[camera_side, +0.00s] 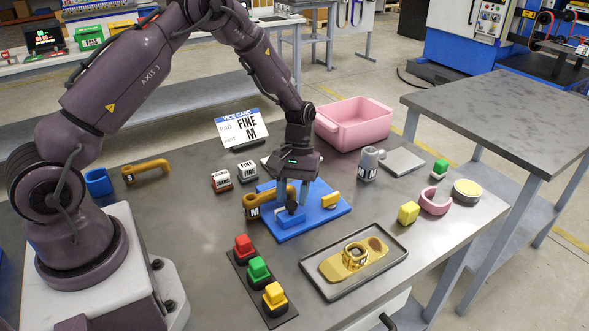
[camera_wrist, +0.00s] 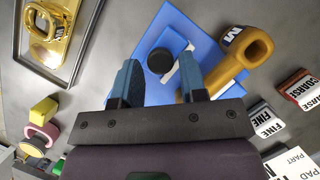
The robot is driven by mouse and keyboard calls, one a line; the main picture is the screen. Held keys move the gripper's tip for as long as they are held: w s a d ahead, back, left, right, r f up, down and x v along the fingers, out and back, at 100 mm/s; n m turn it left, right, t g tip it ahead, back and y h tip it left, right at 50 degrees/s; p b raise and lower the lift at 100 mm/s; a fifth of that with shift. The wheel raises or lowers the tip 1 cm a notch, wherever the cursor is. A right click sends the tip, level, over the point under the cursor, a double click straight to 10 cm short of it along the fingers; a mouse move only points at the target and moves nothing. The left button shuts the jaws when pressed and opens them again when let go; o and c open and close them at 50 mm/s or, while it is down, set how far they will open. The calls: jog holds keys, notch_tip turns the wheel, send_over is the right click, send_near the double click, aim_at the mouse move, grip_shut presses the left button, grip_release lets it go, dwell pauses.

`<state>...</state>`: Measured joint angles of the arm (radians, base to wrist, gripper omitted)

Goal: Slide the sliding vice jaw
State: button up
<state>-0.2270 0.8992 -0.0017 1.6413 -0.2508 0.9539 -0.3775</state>
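The blue vice plate (camera_side: 325,215) lies on the grey table under my gripper (camera_side: 291,203). A raised blue block with a black round knob (camera_wrist: 160,60) stands on it, apparently the sliding vice jaw (camera_wrist: 172,42); in the side view the jaw (camera_side: 290,220) is partly covered by my fingers. My gripper (camera_wrist: 161,78) is open, its two fingers apart above the plate, with the knob showing between and beyond them. Contact with the jaw cannot be told. An ochre handled part marked M (camera_wrist: 228,66) lies beside the right finger in the wrist view.
A yellow block (camera_side: 331,200) sits on the plate's right side. A dark tray (camera_side: 375,272) with a gold piece, a strip of coloured buttons (camera_side: 259,270), and FINE and COARSE blocks (camera_side: 221,180) surround the plate. A pink bin (camera_side: 354,122) and a card (camera_side: 243,128) stand behind.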

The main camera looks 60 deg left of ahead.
jog(key=v, duration=1.2)
jog(key=s+d+r+m+t+y, duration=0.1)
jog(key=s+d+r+m+t, duration=0.3)
jog(key=s+r, duration=0.4)
jog(key=s+d+r+m+t+y, duration=0.2)
jog(key=s+d+r+m+t, duration=0.2)
jog(key=s+r, duration=0.5)
jog(key=s+m, duration=0.1)
jog(key=s, duration=0.4)
jog(key=shift+s+d+r+t, duration=0.2)
jog(key=shift+d+r+t, duration=0.1)
jog(key=shift+t, duration=0.1)
